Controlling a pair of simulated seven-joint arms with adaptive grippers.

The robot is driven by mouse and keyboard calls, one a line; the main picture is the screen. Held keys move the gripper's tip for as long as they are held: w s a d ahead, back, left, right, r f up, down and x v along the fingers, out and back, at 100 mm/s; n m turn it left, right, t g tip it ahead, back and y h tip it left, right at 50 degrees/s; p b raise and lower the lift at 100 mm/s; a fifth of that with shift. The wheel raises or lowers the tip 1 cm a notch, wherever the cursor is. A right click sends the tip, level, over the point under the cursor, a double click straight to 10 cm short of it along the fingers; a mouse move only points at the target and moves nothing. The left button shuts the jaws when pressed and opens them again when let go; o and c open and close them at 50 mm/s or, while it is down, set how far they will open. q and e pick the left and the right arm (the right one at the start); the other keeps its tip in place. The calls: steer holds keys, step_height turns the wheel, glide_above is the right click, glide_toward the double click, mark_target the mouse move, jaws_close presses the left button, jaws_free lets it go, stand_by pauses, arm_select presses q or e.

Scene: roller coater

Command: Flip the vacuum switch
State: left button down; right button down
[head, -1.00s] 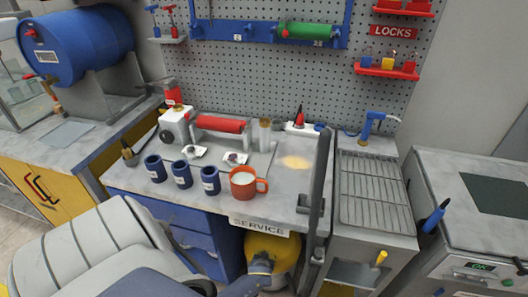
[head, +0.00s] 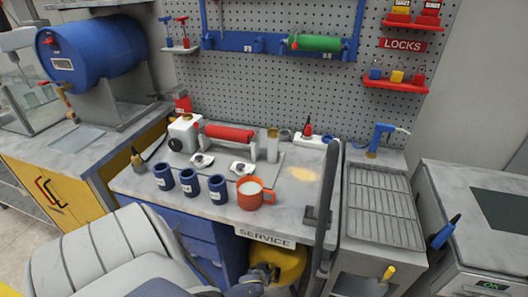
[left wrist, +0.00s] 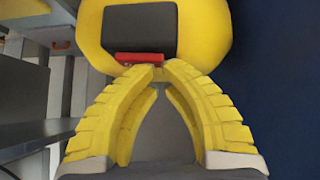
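The yellow vacuum (head: 290,262) stands under the right part of the service bench, partly hidden by the bench and my left arm. In the left wrist view its yellow body (left wrist: 218,35) carries a black panel (left wrist: 140,30) with a red switch (left wrist: 140,58) along the panel's lower edge. My left gripper (left wrist: 164,70) has yellow fingers that come together at the tips, right by the switch's right part. I cannot tell whether they touch it. Nothing shows held between them. In the head view the left gripper (head: 261,275) is at the vacuum's front. My right gripper is not in view.
A grey upright post (head: 326,185) stands just right of the vacuum. The bench (head: 300,205) above holds an orange mug (head: 250,194), several blue cups and a red roller (head: 229,132). A rack cart (head: 383,215) is at right.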

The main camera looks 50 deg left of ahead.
arm_select(q)
steer(key=shift+s, duration=0.1)
steer(key=shift+f, duration=0.1)
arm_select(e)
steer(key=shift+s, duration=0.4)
